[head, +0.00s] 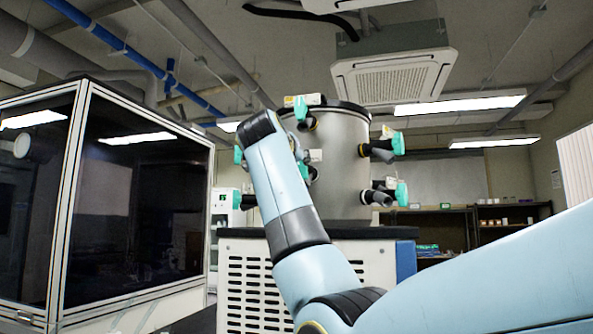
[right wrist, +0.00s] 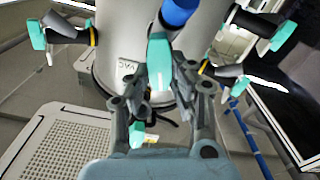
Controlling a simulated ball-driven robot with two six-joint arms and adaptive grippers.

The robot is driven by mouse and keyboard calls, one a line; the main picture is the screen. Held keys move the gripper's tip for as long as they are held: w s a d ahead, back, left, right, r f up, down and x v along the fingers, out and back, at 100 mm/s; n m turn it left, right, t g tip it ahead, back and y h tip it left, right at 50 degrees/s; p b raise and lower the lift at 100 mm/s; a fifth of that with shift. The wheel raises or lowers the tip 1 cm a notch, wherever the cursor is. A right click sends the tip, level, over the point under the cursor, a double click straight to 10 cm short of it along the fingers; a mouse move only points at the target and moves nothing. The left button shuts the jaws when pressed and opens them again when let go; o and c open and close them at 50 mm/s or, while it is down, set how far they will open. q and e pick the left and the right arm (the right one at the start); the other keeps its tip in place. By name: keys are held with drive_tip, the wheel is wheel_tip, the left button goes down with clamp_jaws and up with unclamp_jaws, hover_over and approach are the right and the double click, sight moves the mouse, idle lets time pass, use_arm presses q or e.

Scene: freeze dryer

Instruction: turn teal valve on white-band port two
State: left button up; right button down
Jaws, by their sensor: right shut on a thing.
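The teal valve (right wrist: 160,62) stands between the fingers of my right gripper (right wrist: 160,85) in the right wrist view, and the gripper is shut on it. The band of this valve's port is hidden by the gripper. In the head view my right gripper (head: 304,168) is at the front left of the grey metal drum (head: 343,150), partly hidden by my own arm. Other teal valves sit around the drum, such as the upper right one (head: 398,143) and the lower right one (head: 402,194). My left gripper is not in view.
The drum stands on a white vented cabinet (head: 248,285). A large dark-glazed enclosure (head: 130,200) stands at the left. Black ports with teal handles jut from the drum close to my gripper, one with a yellow band (right wrist: 94,37). Shelves (head: 512,222) stand at the back right.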

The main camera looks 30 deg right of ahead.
drive_tip(key=shift+f+m+b, duration=0.15)
drive_tip(key=shift+m+b, duration=0.55)
drive_tip(key=shift+m, duration=1.2)
drive_tip(key=c, duration=1.2)
unclamp_jaws()
drive_tip(key=shift+s, duration=0.1)
drive_tip(key=v, duration=1.2)
